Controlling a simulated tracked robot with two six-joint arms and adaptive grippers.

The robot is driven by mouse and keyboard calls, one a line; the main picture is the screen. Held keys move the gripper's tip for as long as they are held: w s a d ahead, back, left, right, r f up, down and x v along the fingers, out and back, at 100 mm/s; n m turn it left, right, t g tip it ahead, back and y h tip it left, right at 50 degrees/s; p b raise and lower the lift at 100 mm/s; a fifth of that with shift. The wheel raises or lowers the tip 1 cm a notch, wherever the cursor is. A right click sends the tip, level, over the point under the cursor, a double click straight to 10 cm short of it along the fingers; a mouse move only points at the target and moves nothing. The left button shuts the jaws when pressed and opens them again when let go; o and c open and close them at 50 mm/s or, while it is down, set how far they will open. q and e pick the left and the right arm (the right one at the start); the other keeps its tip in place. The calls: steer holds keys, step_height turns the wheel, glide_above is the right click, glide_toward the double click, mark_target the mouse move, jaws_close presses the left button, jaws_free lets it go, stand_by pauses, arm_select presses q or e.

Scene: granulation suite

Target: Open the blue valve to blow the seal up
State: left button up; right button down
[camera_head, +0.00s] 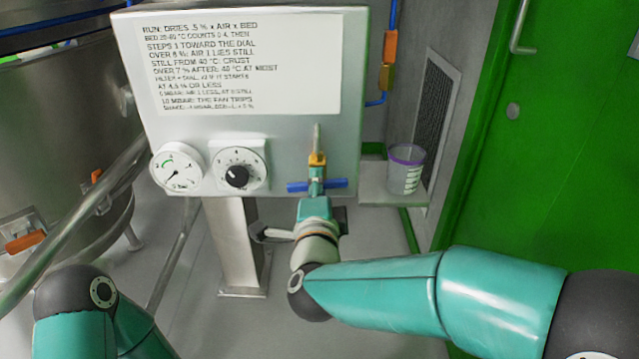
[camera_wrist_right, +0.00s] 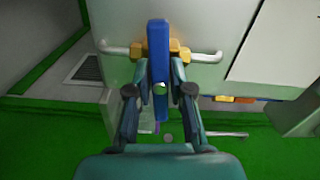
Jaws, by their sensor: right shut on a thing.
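The blue valve handle (camera_head: 298,187) is on a vertical pipe with a brass body (camera_head: 317,158) at the lower right of the grey panel. The handle lies level, crosswise to the pipe. My right gripper (camera_head: 316,185) is shut on its middle, and both blue ends stick out. In the right wrist view the blue handle (camera_wrist_right: 158,35) runs upright between my right fingers (camera_wrist_right: 160,68), across the metal pipe and its brass fittings. My left arm shows at the lower left, but its gripper is out of view.
The panel (camera_head: 270,20) carries a text sign (camera_head: 235,65), a white gauge (camera_head: 178,168) with its needle at lower left, and a black knob (camera_head: 237,176). A clear cup (camera_head: 405,170) stands on a ledge at right. A steel vessel (camera_head: 60,110) fills the left.

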steer(key=n+p, duration=0.1)
steer(key=n, duration=0.3)
steer(key=shift+f, duration=0.2)
steer(key=n+p, duration=0.1)
steer(key=n, duration=0.3)
steer(key=shift+p, duration=0.4)
steer(key=n+p, duration=0.2)
steer(key=n, duration=0.3)
steer(key=shift+s, duration=0.1)
steer(key=shift+f+n+p, duration=0.15)
steer(key=shift+n+p, duration=0.65)
steer(key=shift+n, duration=0.9)
steer(key=c, duration=1.1)
jaws_free()
steer(key=shift+o, duration=0.3)
steer(key=shift+r, duration=0.2)
